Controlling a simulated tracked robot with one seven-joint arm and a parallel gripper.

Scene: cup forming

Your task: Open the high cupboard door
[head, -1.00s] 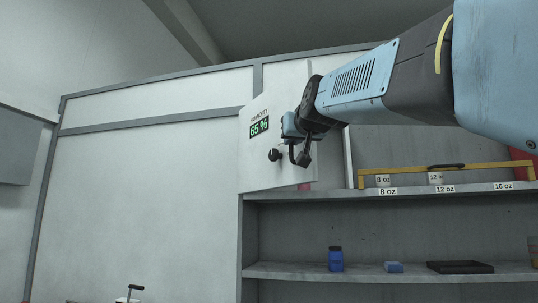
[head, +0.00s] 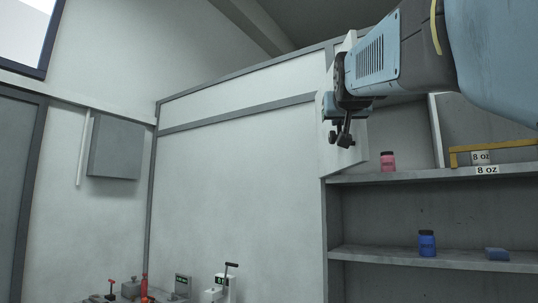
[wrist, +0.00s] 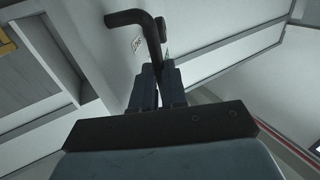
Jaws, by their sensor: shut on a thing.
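The high cupboard door (head: 326,165) is a light panel at the top left of the shelving, standing open and seen at a steep angle. My gripper (head: 345,122) is in front of it and hides much of it. My gripper is shut on a dark bent handle (head: 346,139) at the door. In the wrist view, the handle (wrist: 135,17) rises from between the fingertips (wrist: 158,75) and bends left. How the handle joins the door is hidden.
A pink jar (head: 388,163) stands on the upper shelf by the door, near a yellow rack (head: 500,146). A blue jar (head: 427,244) and blue block (head: 497,254) are below. A grey wall box (head: 116,147) hangs left. The white wall panel between is bare.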

